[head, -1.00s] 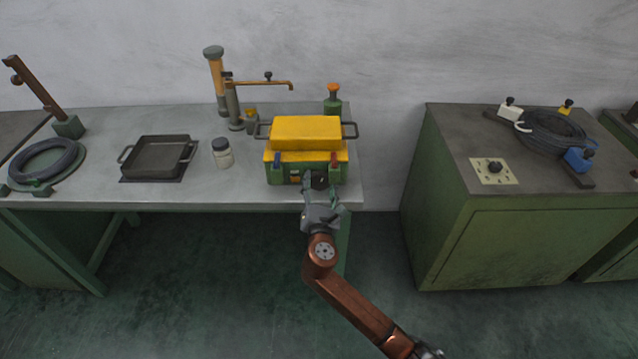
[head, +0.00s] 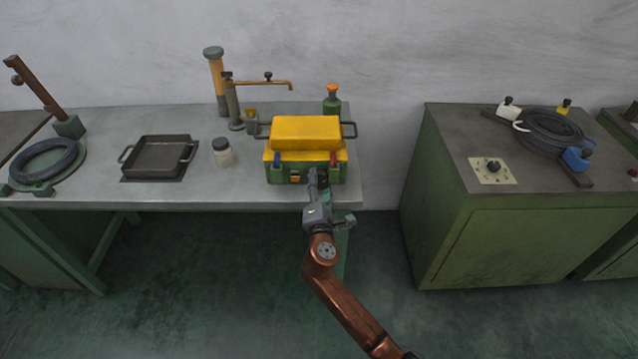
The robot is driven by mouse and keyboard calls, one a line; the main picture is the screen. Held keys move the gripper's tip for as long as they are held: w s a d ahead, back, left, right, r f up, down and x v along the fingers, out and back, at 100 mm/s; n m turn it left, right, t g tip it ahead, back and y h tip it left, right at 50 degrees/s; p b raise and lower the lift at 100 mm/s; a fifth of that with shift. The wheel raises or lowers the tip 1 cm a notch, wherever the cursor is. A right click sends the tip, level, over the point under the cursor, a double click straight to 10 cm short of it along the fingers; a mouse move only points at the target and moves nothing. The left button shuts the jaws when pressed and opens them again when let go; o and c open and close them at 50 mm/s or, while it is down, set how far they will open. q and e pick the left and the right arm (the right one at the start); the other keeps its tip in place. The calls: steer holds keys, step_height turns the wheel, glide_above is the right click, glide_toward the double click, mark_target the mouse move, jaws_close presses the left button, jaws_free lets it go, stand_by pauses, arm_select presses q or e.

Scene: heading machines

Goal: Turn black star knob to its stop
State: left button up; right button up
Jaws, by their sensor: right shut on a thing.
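The green box with a yellow top (head: 277,174) stands at the front edge of the grey bench. The black star knob on the box's front face is hidden now behind my right gripper (head: 317,182). My right gripper reaches up to the box's front from below and is shut on the knob. Its wrist is rolled so that one finger covers the other in the head view. My left gripper is not in view.
The bench (head: 90,180) also holds a black tray (head: 157,158), a jar (head: 223,153), a tap-like stand (head: 233,105) and a green bottle (head: 332,104). A green cabinet (head: 530,240) to the right has a plate with another black knob (head: 493,165).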

stand_by(0.3)
steer(key=o, duration=1.2)
steer(key=shift+f, duration=0.1)
steer(key=shift+c, duration=0.2)
steer(key=shift+d, duration=0.1)
steer(key=s, duration=0.8)
steer(key=shift+r, duration=0.2)
steer(key=shift+f, duration=0.1)
